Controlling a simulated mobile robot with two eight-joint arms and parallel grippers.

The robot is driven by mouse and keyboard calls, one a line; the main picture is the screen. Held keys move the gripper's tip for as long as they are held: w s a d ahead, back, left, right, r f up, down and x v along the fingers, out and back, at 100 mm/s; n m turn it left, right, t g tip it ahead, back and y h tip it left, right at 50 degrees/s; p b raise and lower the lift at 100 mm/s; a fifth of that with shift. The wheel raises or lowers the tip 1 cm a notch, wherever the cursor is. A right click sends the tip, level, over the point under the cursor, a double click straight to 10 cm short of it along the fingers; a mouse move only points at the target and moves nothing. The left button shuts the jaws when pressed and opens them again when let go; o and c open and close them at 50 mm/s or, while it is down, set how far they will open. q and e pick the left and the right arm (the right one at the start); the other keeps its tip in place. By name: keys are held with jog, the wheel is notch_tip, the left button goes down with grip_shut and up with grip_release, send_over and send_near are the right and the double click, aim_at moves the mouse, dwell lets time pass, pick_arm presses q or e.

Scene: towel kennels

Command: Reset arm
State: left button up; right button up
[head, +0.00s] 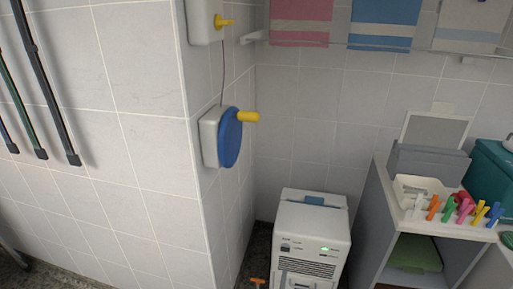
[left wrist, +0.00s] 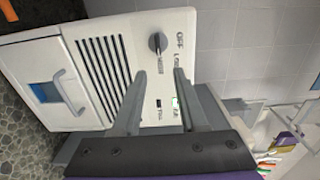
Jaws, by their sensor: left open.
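My left gripper (left wrist: 160,74) shows in the left wrist view as two grey fingers, spread apart with nothing between them. It faces the control panel of a white machine (left wrist: 119,22), which looks turned sideways there. A dark knob (left wrist: 157,43) lies just beyond the fingertips; I cannot tell whether they touch the panel. In the head view the white machine (head: 312,222) stands on the floor at the bottom centre. I cannot make out either gripper clearly in the head view. My right gripper is not visible.
A blue crank wheel (head: 230,138) with a yellow handle is on the wall corner. Towels, including a blue one (head: 384,24), hang at the back. A grey cabinet (head: 377,200) on the right bears a white tray (head: 411,182), coloured pegs and a teal box (head: 491,169).

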pick_arm(q)
jog(key=w+a+r+n+g, duration=0.2)
jog(key=a+r+n+g, duration=0.3)
jog(key=r, duration=0.7)
jog(key=s+a+r+n+g, duration=0.1)
jog(key=s+a+r+n, duration=0.2)
jog(key=s+a+r, duration=0.5)
jog(key=s+a+n+g+y, duration=0.2)
jog(key=s+a+n, duration=0.3)
jog(key=s, duration=0.6)
jog(key=s+a+n+g+y, duration=0.1)
jog(key=s+a+n+g, duration=0.25)
jog(key=s+a, duration=0.55)
jog(key=s+a+n+g+y, duration=0.2)
jog(key=s+a+n, duration=0.25)
jog(key=s, duration=0.75)
notch_tip(320, 180, up, 28)
jog(key=t+p, duration=0.1)
jog(key=p, duration=2.4)
jog(key=shift+w+r+t, duration=0.25)
jog(key=shift+w+t, duration=0.1)
jog(key=shift+w, duration=0.05)
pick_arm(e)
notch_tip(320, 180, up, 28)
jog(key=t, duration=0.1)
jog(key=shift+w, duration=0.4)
